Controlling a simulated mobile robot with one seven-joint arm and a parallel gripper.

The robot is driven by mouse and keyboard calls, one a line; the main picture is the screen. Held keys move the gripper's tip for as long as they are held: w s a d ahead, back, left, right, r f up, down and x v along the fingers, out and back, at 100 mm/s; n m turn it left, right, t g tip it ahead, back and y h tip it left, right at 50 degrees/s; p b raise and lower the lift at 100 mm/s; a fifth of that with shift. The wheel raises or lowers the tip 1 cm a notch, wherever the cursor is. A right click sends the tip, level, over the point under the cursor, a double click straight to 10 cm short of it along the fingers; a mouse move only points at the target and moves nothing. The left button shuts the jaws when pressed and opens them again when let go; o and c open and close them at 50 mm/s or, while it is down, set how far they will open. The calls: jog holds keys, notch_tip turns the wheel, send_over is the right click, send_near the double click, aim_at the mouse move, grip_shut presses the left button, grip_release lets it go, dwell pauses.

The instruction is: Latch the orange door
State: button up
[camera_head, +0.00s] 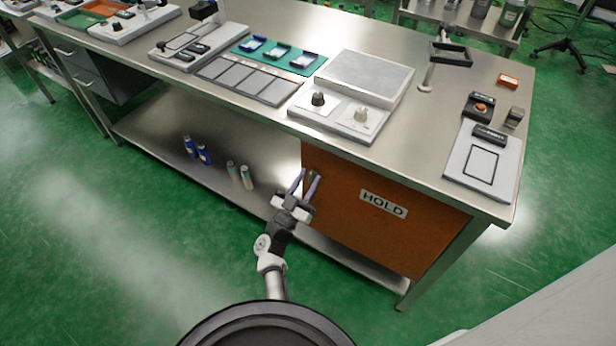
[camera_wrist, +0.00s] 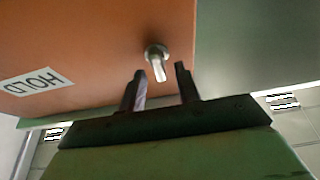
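The orange door (camera_head: 370,235) is at the front right under the bench and carries a white HOLD label (camera_head: 384,204). It looks about flush with the bench front; whether it is latched I cannot tell. In the wrist view the door (camera_wrist: 90,45) fills the upper left, with the label upside down. A short metal latch handle (camera_wrist: 157,62) sticks out near the door's edge. My gripper (camera_head: 307,181) is open at the door's left edge. In the wrist view its fingertips (camera_wrist: 161,71) are on either side of the handle's end, with gaps; exact depth is unclear.
An open lower shelf (camera_head: 215,165) left of the door holds several small bottles (camera_head: 204,154). The metal bench top (camera_head: 430,110) above carries a grey device with knobs (camera_head: 355,90) and a white plate (camera_head: 485,160). The green floor in front is clear.

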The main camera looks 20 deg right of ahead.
jog(key=shift+w+d+r, duration=0.1)
jog(key=shift+w+d, duration=0.1)
jog(key=shift+d, duration=0.05)
grip_shut()
